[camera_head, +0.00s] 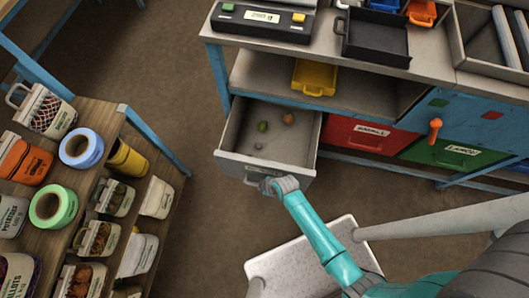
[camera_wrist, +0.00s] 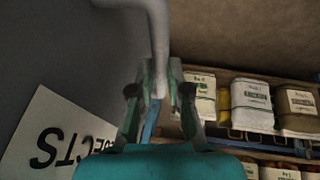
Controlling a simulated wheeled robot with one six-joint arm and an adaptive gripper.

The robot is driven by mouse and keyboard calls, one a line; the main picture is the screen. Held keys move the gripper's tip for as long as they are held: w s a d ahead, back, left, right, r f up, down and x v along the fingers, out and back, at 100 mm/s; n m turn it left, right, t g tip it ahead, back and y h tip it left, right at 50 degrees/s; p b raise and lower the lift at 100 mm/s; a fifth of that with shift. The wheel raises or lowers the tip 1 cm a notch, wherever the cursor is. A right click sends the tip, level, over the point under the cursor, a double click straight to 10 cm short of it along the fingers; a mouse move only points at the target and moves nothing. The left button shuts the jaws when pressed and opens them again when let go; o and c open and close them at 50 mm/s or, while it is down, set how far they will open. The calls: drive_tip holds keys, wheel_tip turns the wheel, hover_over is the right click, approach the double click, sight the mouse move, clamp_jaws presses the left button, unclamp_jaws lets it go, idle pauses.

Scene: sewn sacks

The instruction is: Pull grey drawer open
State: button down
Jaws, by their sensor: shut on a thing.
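The grey drawer (camera_head: 288,146) stands pulled well out of the workbench in the head view, with a few small green and brown lumps inside. My gripper (camera_head: 267,184) is at the drawer's front. In the wrist view, my gripper (camera_wrist: 155,92) is shut on the grey handle (camera_wrist: 158,35), which runs between its fingers. The drawer's dark grey front (camera_wrist: 60,50) fills the left there, with a white label (camera_wrist: 62,135) reading "...ECTS" upside down. In the head view my wrist partly hides the handle.
A red drawer (camera_head: 355,135) and a green drawer (camera_head: 450,153) are shut to the right. A yellow tray (camera_head: 314,77) sits on the shelf above. A shelf rack (camera_head: 98,118) with sacks and tape rolls stands left. Brown floor (camera_head: 185,70) lies between.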

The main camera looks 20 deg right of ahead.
drive_tip(key=shift+s, duration=0.1)
drive_tip(key=c, duration=1.1)
unclamp_jaws()
drive_tip(key=shift+c, duration=0.2)
drive_tip(key=v, duration=1.2)
